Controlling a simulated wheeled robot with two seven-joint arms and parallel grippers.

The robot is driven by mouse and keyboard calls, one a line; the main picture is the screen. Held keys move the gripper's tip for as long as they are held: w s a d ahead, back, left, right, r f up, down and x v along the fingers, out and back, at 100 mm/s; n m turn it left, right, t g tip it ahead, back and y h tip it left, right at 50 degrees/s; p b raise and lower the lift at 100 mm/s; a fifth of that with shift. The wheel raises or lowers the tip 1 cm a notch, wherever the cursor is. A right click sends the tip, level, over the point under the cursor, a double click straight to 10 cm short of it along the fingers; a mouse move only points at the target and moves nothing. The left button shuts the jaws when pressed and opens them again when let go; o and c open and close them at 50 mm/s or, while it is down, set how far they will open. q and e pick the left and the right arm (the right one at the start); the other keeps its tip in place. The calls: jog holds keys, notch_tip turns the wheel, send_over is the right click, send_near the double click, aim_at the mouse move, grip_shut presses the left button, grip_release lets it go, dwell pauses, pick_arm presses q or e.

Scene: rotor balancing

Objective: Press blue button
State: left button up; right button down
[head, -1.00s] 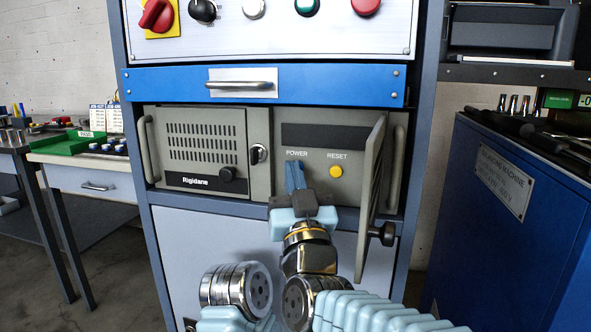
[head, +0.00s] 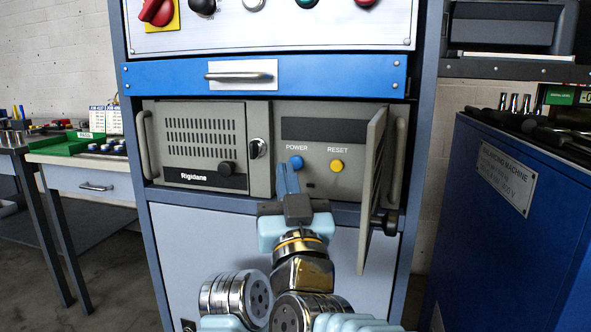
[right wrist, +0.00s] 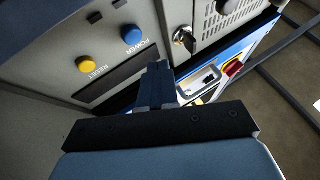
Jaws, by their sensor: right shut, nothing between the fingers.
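The blue button (head: 296,162) sits under the label POWER on the grey panel, left of the yellow RESET button (head: 336,165). Both also show in the right wrist view, the blue button (right wrist: 131,35) and the yellow button (right wrist: 87,64). My right gripper (head: 287,174) is shut and empty, its blue fingertips just below the blue button in the head view. In the right wrist view the fingers (right wrist: 157,86) point toward the panel, below and right of the blue button. I cannot tell whether they touch the panel. My left gripper is not in view.
A hinged panel door (head: 372,185) stands open right of the buttons. A vented grey unit (head: 203,140) with a key switch (head: 258,149) is on the left. A blue drawer (head: 330,80) is above. A blue balancing machine (head: 500,215) stands at right.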

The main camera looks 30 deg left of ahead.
jog(key=shift+s+d, duration=0.2)
jog(key=shift+s, duration=0.8)
